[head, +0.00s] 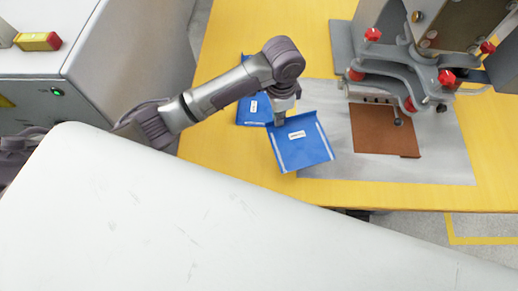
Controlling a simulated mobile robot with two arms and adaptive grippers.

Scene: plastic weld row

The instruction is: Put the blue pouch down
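A blue pouch (303,149) with a small white label is at the middle of the head view, over the edge between the yellow table and the grey plate. My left gripper (281,119) is at its upper left edge and appears shut on it. The pouch looks tilted, and I cannot tell whether its lower edge touches the surface. A second blue pouch (250,111) lies on the yellow table behind my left gripper, partly hidden by the arm. My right gripper is not in view.
A welding press with red knobs (446,77) stands at the right on the grey plate (445,150), above a brown pad (375,138). A grey machine cabinet (125,45) is at the left. The yellow table (225,150) has free room at the front left.

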